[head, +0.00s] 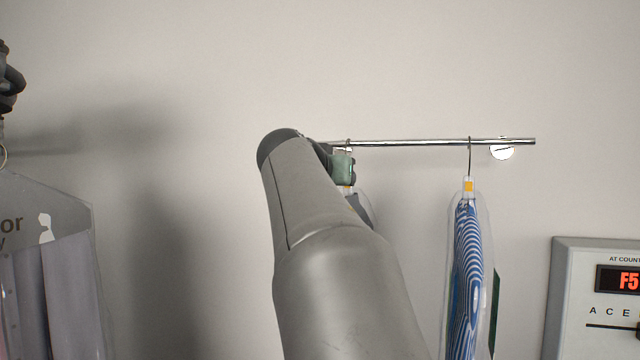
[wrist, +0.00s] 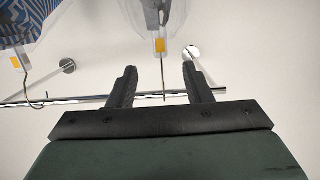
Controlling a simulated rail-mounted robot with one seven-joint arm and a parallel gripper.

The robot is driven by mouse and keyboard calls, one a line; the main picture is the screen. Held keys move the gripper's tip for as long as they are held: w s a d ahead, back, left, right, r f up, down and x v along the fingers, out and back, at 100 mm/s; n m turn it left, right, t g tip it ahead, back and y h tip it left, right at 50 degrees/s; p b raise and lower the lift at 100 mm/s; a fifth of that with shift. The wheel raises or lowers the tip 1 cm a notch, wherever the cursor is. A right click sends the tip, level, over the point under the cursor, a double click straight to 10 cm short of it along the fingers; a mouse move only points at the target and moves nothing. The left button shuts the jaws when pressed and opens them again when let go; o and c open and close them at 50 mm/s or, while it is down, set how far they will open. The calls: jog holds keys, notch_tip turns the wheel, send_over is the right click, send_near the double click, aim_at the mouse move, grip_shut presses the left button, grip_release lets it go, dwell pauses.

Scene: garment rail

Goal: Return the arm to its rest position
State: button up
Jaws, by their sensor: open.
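My arm (head: 335,260) reaches up through the middle of the head view toward the rail (head: 420,142). It hides the rail's left part and most of my gripper, of which only a small greenish part shows. In the wrist view my gripper (wrist: 160,75) is open, its two dark fingers apart. The rail (wrist: 80,101) runs behind the fingers. A hanger hook in a clear-covered garment (wrist: 150,12) appears between the fingers; I cannot tell how close it is. The fingers do not close on it.
A blue-striped garment (head: 468,280) in a clear cover hangs near the rail's right end. A grey-topped garment bag (head: 50,215) hangs at far left. A panel (head: 575,290) with a red display is at lower right. The wall between bag and arm is clear.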

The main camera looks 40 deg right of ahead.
jog(key=b+v, duration=0.1)
jog(key=v, duration=0.7)
jog(key=shift+a+r+b, duration=0.15)
jog(key=shift+a+b, duration=0.15)
jog(key=shift+b, duration=0.1)
jog(key=shift+s, duration=0.1)
jog(key=shift+o, duration=1)
jog(key=f+b+v, duration=0.2)
jog(key=b+v, duration=0.1)
jog(key=v, duration=0.9)
jog(key=shift+s+a, duration=0.2)
jog(key=shift+a, duration=0.35)
jog(key=shift+r, duration=0.1)
